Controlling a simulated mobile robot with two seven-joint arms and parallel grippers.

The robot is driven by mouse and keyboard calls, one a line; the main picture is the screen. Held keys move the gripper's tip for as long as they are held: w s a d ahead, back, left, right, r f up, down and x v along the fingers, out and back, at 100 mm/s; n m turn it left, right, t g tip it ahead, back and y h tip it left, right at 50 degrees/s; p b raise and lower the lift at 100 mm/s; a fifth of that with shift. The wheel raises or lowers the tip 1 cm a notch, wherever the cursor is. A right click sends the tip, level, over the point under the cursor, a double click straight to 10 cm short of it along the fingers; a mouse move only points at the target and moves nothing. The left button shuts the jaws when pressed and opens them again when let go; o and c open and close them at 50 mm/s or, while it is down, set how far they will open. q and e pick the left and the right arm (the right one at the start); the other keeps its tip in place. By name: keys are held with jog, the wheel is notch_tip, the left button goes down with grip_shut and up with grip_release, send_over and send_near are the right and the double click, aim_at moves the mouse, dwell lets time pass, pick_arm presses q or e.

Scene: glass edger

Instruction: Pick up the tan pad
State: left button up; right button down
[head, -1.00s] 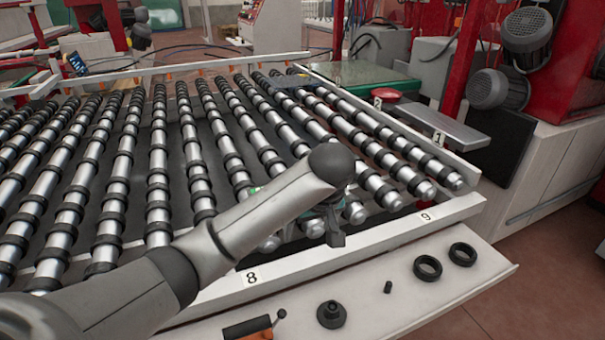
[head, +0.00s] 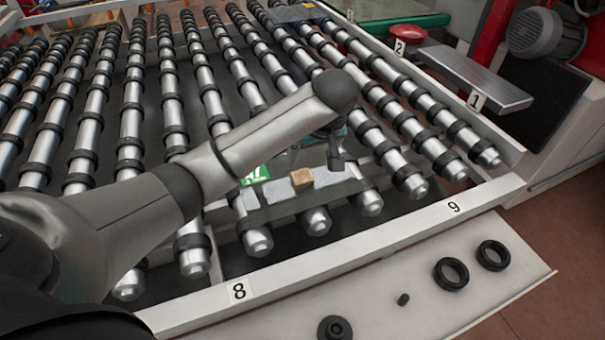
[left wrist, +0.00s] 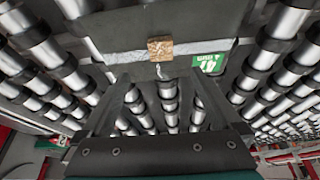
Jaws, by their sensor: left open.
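The tan pad (head: 302,178) is a small block lying on a pale grey strip across a dark, see-through sheet on the rollers. In the left wrist view the tan pad (left wrist: 160,48) is near the top centre, beyond my fingers. My left gripper (head: 336,160) hangs just right of and above the pad in the head view, partly hidden by its own arm. In the left wrist view my left gripper (left wrist: 160,88) has its fingers spread apart with nothing between them. My right gripper is not in view.
A green label (head: 256,176) lies left of the pad. Rollers (head: 215,100) with black rings surround it. A white rail (head: 340,246) numbered 8 and 9 runs in front. The shelf below holds black rings (head: 452,273). A red button (head: 408,33) stands at the upper right.

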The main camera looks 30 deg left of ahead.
aim_at(303, 178)
pick_arm(q)
jog(key=b+x, duration=0.1)
jog(key=x, duration=1.1)
jog(key=shift+f, duration=0.1)
jog(key=shift+s, duration=0.1)
jog(key=shift+c, duration=0.3)
jog(key=c, duration=1.3)
